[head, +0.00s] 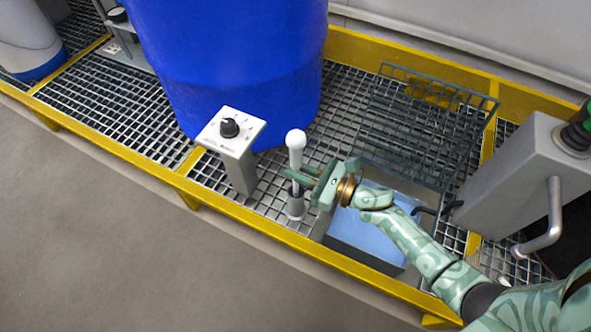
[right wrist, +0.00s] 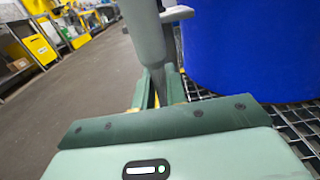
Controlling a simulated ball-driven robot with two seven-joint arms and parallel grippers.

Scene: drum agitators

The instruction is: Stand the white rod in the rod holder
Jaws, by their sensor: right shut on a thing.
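The white rod (head: 296,158) with a round white ball on top stands upright, or nearly so, at the middle of the head view. My right gripper (head: 299,180) is shut on it, reaching in from the right. In the right wrist view the pale rod (right wrist: 145,35) rises between the green fingers (right wrist: 157,90). The rod holder (head: 296,208) looks like a short grey cup with a dark mouth, directly below the rod on the grating. The fingers partly hide the rod's lower end, so I cannot tell how far it sits in the mouth. My left gripper is not in view.
A big blue drum (head: 240,60) stands behind. A grey post with a black knob (head: 230,145) is left of the holder. A blue-topped bin (head: 365,240) sits under my right arm. A wire basket (head: 420,125) and a grey machine (head: 515,175) are to the right.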

